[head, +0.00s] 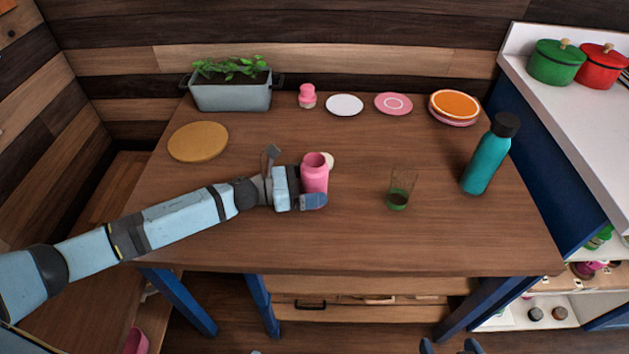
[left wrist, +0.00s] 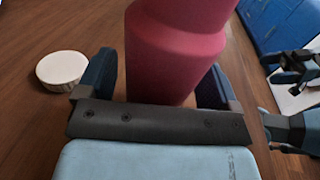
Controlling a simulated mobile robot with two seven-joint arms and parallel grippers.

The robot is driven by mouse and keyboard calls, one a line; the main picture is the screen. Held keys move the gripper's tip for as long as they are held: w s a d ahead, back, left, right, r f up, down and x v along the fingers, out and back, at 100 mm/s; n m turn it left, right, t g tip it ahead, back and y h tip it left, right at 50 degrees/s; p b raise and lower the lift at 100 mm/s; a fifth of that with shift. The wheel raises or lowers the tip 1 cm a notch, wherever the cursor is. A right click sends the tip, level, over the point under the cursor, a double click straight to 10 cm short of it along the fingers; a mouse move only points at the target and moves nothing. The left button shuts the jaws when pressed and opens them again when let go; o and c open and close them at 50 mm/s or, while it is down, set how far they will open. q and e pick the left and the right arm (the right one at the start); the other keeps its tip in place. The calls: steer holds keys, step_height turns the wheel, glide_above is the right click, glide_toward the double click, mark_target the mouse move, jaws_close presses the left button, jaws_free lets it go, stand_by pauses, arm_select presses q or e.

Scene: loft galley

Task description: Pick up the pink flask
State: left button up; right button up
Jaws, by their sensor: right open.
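The pink flask (head: 315,172) stands upright on the wooden table, near its middle. My left gripper (head: 312,196) is at the flask's left side, low down, with one finger in front of it. In the left wrist view the flask (left wrist: 176,50) is between the two fingers, and its body hides part of the right finger. I cannot tell whether both fingers touch it. My right gripper (head: 450,346) shows only as blue tips at the bottom edge of the head view, open and away from the table top.
A white round object (left wrist: 62,70) lies just behind the flask. A green-bottomed glass (head: 399,190) and a teal bottle (head: 483,163) stand to the right. A planter (head: 232,97), a small pink item (head: 307,97) and plates line the back. The front of the table is clear.

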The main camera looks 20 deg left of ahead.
arm_select(q)
steer(key=c, duration=1)
steer(key=shift+r, duration=0.1)
step_height(320, 180, up, 20)
steer(key=p, duration=0.3)
steer(key=shift+p, duration=0.3)
